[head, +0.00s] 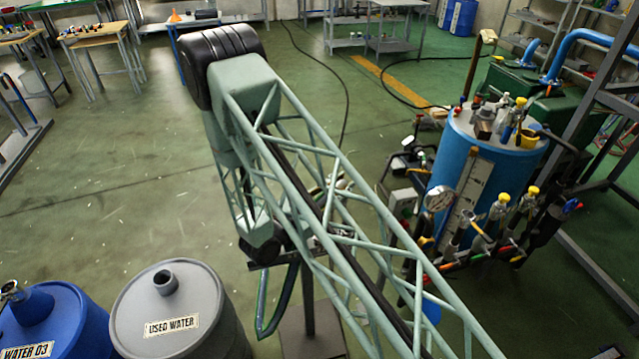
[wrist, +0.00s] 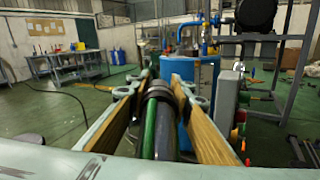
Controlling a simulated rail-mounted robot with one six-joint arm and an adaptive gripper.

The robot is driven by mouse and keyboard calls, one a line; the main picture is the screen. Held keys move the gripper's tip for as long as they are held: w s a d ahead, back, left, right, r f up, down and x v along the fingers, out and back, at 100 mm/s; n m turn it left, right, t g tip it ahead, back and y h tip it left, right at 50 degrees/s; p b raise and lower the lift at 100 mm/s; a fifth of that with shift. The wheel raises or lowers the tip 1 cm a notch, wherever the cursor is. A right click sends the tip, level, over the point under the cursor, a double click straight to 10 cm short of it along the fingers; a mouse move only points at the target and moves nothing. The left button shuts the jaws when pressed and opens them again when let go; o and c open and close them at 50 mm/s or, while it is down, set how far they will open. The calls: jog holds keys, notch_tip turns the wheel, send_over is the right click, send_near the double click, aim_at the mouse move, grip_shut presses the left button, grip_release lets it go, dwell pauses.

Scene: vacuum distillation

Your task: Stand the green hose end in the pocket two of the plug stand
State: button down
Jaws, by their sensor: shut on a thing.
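The green hose (head: 264,300) hangs in a loop beside a dark post with a flat bar (head: 270,262) at its top. This looks like the plug stand, but its pockets cannot be made out. In the wrist view, my gripper (wrist: 166,80) has its two wood-coloured jaws closed around a black ribbed collar (wrist: 160,90). The green hose (wrist: 150,128) runs from the collar toward the camera, beside a dark cylinder. In the head view, my arm hides the jaws and the held end. I cannot tell whether the end sits in a pocket.
A blue tank (head: 460,170) with valves and a gauge stands right of my arm. A grey used-water drum (head: 175,315) and a blue drum (head: 50,320) stand at front left. Black cable (head: 345,90) crosses the floor. Open green floor (head: 110,170) lies left.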

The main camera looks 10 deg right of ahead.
jog(key=shift+g, duration=0.3)
jog(key=d, duration=0.3)
jog(key=d+f, duration=0.1)
jog(key=shift+s+d+f+b, duration=0.1)
jog(key=shift+s+d+b, duration=0.2)
jog(key=shift+s+d, duration=0.1)
